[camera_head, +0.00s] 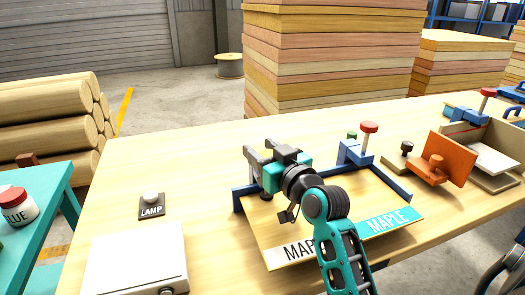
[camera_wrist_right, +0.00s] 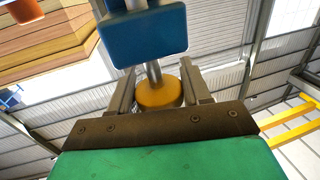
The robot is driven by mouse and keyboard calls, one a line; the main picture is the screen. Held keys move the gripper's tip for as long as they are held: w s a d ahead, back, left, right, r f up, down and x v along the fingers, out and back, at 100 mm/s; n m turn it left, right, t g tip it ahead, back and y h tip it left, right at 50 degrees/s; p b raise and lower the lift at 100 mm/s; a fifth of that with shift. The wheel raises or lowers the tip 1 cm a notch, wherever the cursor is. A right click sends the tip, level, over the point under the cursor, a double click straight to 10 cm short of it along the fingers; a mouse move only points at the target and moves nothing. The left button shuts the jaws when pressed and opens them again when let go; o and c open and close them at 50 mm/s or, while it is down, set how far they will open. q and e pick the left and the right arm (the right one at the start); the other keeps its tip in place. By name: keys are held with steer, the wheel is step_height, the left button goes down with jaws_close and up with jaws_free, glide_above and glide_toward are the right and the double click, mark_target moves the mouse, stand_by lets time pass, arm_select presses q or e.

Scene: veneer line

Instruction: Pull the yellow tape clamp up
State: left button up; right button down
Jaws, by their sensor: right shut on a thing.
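My right gripper (camera_head: 258,156) is over the left end of the blue frame in the head view. In the right wrist view, the yellow tape clamp's round knob (camera_wrist_right: 158,96) sits between the two fingers of the right gripper (camera_wrist_right: 157,84), which are shut on it. A metal rod (camera_wrist_right: 153,70) joins the knob to a blue block (camera_wrist_right: 144,35). In the head view the gripper hides the yellow knob. The blue frame (camera_head: 238,198) stands around sheets labelled MAPLE (camera_head: 392,220). My left gripper is out of view.
A red-knobbed clamp (camera_head: 368,128) stands at the frame's right, with a green knob (camera_head: 352,134) beside it. An orange block (camera_head: 447,160) and a tray (camera_head: 492,155) are further right. A lamp switch (camera_head: 151,205) and a white box (camera_head: 135,265) lie left. Table between is clear.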

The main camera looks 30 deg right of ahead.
steer(key=shift+r+p, duration=1.85)
steer(key=shift+p, duration=0.15)
steer(key=c, duration=0.6)
jaws_free()
steer(key=shift+f, duration=0.1)
